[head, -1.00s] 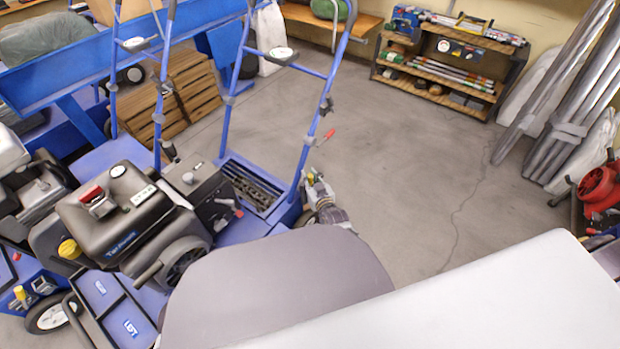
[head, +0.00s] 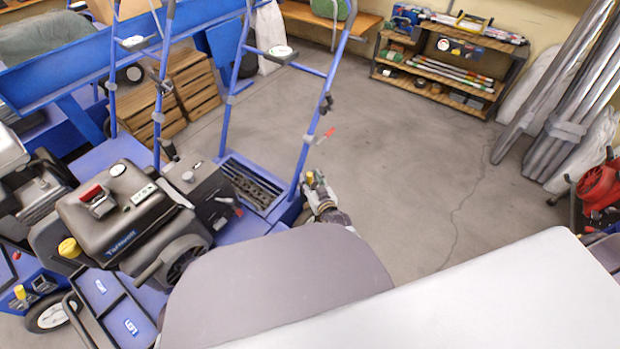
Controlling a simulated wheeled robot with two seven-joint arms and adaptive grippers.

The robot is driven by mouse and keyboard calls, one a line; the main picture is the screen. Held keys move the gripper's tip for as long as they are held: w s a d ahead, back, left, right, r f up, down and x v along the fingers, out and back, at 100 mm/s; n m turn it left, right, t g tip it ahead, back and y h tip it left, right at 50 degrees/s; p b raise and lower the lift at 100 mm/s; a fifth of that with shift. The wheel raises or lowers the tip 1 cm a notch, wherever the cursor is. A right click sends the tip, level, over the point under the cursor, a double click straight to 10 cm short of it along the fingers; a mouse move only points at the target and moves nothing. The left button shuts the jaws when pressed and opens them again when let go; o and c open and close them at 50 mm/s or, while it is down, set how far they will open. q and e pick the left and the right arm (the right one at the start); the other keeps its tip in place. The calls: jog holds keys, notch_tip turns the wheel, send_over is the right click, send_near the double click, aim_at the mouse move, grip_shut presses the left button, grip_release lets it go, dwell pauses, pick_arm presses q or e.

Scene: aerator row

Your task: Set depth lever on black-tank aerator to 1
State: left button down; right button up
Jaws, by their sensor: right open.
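The black-tank aerator stands at left, with its black engine and tank (head: 118,212) on a blue frame. A red-tipped lever (head: 326,134) sticks out from the right upright of its blue handle. A second, red-handled lever (head: 231,206) sits low beside the engine. I cannot read any depth marks. My right gripper (head: 315,180) is open and empty, close to the foot of the right upright and below the red-tipped lever, apart from it. My grey arm hides part of the machine's right side. My left gripper is not in view.
Another aerator (head: 35,185) stands close at the left edge. Wooden crates (head: 195,82) stand behind the handle. A shelf (head: 440,75) holds tools at the back. Metal tubes (head: 565,95) and a red machine (head: 600,188) are at right. The floor (head: 420,160) between is clear.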

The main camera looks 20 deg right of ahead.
jog(key=s+r, duration=0.1)
jog(key=s, duration=0.8)
jog(key=shift+s+d+r, duration=0.35)
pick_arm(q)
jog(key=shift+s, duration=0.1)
pick_arm(e)
jog(key=shift+s, duration=0.1)
dwell(0.5)
